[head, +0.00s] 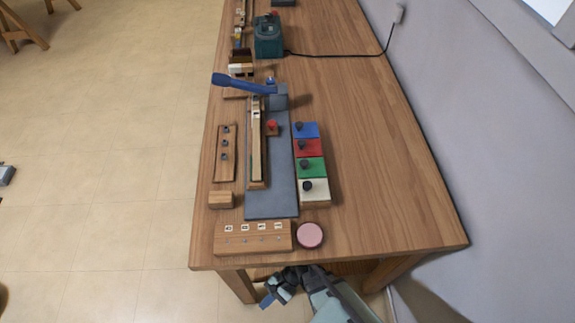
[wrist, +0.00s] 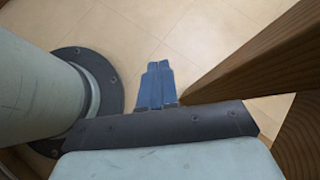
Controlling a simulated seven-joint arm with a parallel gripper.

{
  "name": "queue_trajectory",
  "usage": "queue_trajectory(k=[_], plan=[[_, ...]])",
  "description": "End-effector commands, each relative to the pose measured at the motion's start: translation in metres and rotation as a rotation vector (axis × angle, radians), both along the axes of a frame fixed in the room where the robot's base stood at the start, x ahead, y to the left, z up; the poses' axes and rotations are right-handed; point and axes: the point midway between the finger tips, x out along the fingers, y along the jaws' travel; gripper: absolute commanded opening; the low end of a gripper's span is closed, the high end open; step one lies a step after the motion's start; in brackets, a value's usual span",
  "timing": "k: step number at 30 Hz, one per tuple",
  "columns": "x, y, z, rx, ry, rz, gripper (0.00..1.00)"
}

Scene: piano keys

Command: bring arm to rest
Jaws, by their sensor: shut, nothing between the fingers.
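My gripper (head: 268,300) is low in the head view, below the near edge of the wooden table (head: 370,150) and left of my arm. In the wrist view my gripper's blue fingers (wrist: 156,68) lie side by side, shut and empty, over the tan floor (wrist: 125,20). The gripper touches none of the objects on the tabletop.
On the table are a grey board (head: 270,205) with a blue lever (head: 240,84), blue, red, green and white blocks with dark knobs (head: 311,168), a pink disc (head: 309,235) and a numbered wooden block (head: 252,238). A wall (head: 470,110) is at right; open floor lies left.

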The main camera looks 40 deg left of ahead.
Motion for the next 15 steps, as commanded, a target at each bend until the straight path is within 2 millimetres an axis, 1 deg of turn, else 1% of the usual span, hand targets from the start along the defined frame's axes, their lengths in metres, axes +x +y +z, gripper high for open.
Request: queue_trajectory(k=[1, 3, 8, 15], plan=[[0.013, -0.008, -0.001, 0.0, -0.015, -0.009, 0.0], [0.028, -0.018, -0.003, 0.001, -0.035, -0.012, 0.0], [0.059, -0.043, -0.007, -0.002, -0.077, -0.016, 0.0], [0.1, -0.086, -0.012, -0.014, -0.136, -0.022, 0.0]])
